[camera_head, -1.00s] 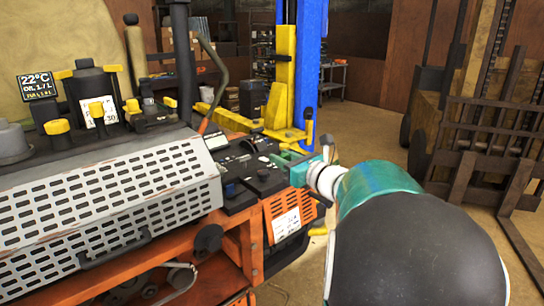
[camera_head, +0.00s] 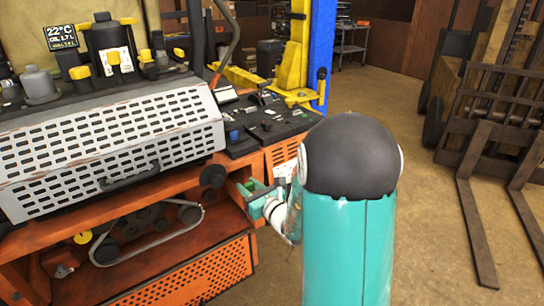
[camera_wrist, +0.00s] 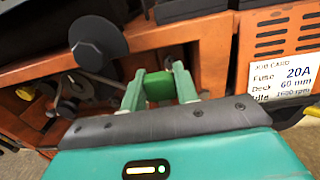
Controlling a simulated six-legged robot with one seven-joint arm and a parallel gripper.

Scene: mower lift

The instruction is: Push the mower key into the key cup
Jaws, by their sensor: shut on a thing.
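My gripper (camera_head: 258,190) is low at the right front of the orange machine, just below its black control panel (camera_head: 258,122). In the wrist view its two green fingers (camera_wrist: 158,88) point towards the orange frame, shut on a small green block (camera_wrist: 157,86). I cannot tell whether this block is the mower key. A round black knob (camera_head: 213,175) stands left of my gripper; it also shows in the wrist view (camera_wrist: 97,42). I cannot make out the key cup with certainty. My arm hides part of the machine's right side.
The grey perforated cover (camera_head: 110,135) fills the left. Below it is an open bay with a belt (camera_head: 155,245). A white job card (camera_wrist: 285,82) is on the orange side panel, right of my fingers. A forklift (camera_head: 500,130) stands at the right; floor between is clear.

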